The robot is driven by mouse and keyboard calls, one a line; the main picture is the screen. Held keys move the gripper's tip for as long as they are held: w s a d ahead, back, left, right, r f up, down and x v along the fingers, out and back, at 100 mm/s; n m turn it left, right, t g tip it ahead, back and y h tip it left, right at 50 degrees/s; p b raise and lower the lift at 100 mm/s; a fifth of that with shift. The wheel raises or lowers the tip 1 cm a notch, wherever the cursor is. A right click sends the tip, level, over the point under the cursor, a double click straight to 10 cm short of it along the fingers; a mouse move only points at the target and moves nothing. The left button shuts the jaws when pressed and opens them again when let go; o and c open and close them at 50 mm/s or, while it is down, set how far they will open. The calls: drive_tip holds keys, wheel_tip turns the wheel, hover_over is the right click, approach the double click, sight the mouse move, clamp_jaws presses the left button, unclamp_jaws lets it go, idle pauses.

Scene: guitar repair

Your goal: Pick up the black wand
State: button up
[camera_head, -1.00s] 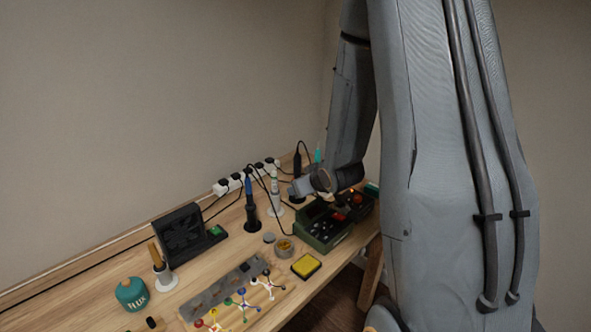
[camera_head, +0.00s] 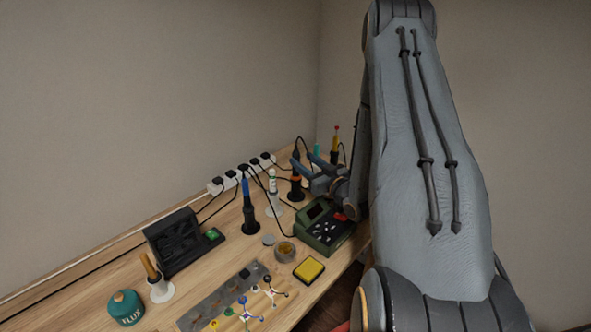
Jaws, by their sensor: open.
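A black wand (camera_head: 296,153) stands upright toward the back right of the wooden bench, in what looks like a black holder with an orange band (camera_head: 296,187). A cable runs near it. My gripper (camera_head: 304,161) is open, with its two fingers pointing left toward the wand at about the height of its lower part. The fingers partly cover the wand in this view. I cannot tell whether they touch it or how far apart in depth they are.
A green station (camera_head: 318,240) sits below my gripper. A blue-handled tool (camera_head: 247,187) in a black stand, a white-capped bottle (camera_head: 273,180) and a yellow-handled tool (camera_head: 336,140) stand nearby. A white power strip (camera_head: 228,180) and cables run along the wall.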

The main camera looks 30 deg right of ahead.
sight(298, 159)
drive_tip(key=w, duration=0.2)
drive_tip(key=w+a+p, duration=0.1)
drive_tip(key=w, duration=0.1)
drive_tip(key=shift+f, duration=0.2)
drive_tip(key=shift+c, duration=0.2)
clamp_jaws()
drive_tip(key=shift+r, duration=0.1)
drive_tip(key=shift+r+b, duration=1.05)
drive_tip(key=shift+r, duration=3.85)
